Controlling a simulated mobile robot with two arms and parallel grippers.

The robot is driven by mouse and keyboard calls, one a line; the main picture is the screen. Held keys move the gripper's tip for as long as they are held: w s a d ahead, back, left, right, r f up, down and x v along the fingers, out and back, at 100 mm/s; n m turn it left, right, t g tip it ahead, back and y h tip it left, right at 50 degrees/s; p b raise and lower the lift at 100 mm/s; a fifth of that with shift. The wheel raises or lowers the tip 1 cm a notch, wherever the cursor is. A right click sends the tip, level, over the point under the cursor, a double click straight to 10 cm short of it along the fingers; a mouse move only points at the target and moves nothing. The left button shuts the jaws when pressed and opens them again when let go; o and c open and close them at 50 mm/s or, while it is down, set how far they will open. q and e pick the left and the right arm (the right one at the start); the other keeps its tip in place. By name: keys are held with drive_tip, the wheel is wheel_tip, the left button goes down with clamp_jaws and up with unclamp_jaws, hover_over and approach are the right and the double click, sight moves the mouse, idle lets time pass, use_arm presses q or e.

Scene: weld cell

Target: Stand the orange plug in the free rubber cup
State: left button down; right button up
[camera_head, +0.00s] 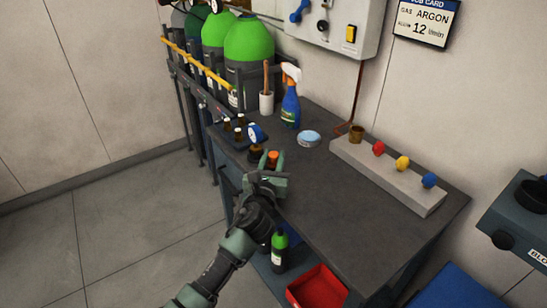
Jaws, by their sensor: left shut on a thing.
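The orange plug (272,155) is in the jaws of my left gripper (268,174), near the left edge of the dark bench. Only its orange upper part shows; the gripper hides the rest. The gap between plug and bench top cannot be judged. A long pale grey block (398,180) lies at the back right of the bench. A brown, open-looking cup (356,132) stands at its far left end. A red plug (378,148), a yellow plug (402,162) and a blue plug (429,180) stand along it. My right gripper is out of view.
A blue-faced gauge (257,133) and small brown bottles (239,133) stand by the left bench edge. A spray bottle (290,104) and a pale blue round tin (310,139) are behind. The bench top (350,214) between gripper and block is clear. A red tray (317,289) is below.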

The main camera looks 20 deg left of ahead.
sight(273, 161)
use_arm(q)
drive_tip(key=shift+f, duration=0.35)
drive_tip(key=c, duration=1.4)
unclamp_jaws()
drive_tip(key=shift+r, duration=0.1)
drive_tip(key=shift+s, duration=0.15)
drive_tip(key=shift+s+d+p, duration=0.15)
drive_tip(key=shift+s+p, duration=0.3)
drive_tip(key=shift+s, duration=0.9)
drive_tip(key=shift+s+d+p, duration=0.2)
drive_tip(key=shift+s+p, duration=0.2)
drive_tip(key=shift+s, duration=0.9)
drive_tip(key=s, duration=0.3)
drive_tip(key=s+p, duration=0.1)
drive_tip(key=s, duration=0.1)
drive_tip(key=shift+s+d, duration=0.2)
drive_tip(key=shift+d, duration=0.1)
